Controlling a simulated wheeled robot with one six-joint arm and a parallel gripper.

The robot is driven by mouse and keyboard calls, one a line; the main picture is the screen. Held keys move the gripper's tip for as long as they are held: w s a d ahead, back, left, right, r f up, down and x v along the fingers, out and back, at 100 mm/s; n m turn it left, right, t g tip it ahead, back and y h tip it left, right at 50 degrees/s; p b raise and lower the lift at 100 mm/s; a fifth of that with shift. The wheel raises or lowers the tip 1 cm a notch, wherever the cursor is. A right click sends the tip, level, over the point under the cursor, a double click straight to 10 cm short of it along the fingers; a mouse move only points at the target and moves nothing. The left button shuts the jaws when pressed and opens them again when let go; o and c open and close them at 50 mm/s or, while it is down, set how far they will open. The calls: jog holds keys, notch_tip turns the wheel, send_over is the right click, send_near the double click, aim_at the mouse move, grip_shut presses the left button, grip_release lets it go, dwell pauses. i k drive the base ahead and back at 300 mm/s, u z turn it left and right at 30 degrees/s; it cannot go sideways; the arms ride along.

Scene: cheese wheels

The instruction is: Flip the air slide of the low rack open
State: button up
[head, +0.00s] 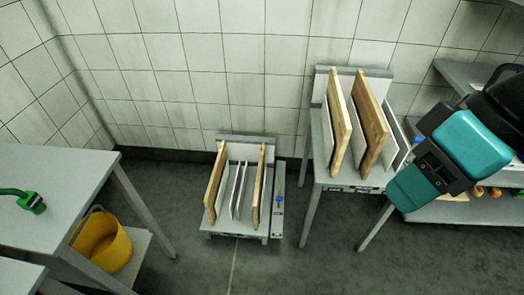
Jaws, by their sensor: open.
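The low rack (234,227) stands on the floor near the back wall, in the middle of the head view. It holds two upright wooden boards (215,185) with thin white plates (236,190) between them. A narrow grey strip (277,222) with a small blue piece (279,200) stands along the rack's right side. It may be the air slide, but its position is too small to read. My teal and black arm reaches in from the right, well to the right of the low rack. My gripper's fingers do not show.
A taller rack table (312,150) with wooden boards (371,120) stands right of the low rack. A grey table (60,185) with a green item (30,201) and a yellow bucket (103,243) is at left. Shelves are at right. Floor before the low rack is clear.

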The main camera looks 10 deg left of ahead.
aim_at(279, 198)
jog(key=k, duration=0.55)
jog(key=u, duration=0.6)
jog(key=i, duration=1.8)
jog(key=z, duration=0.6)
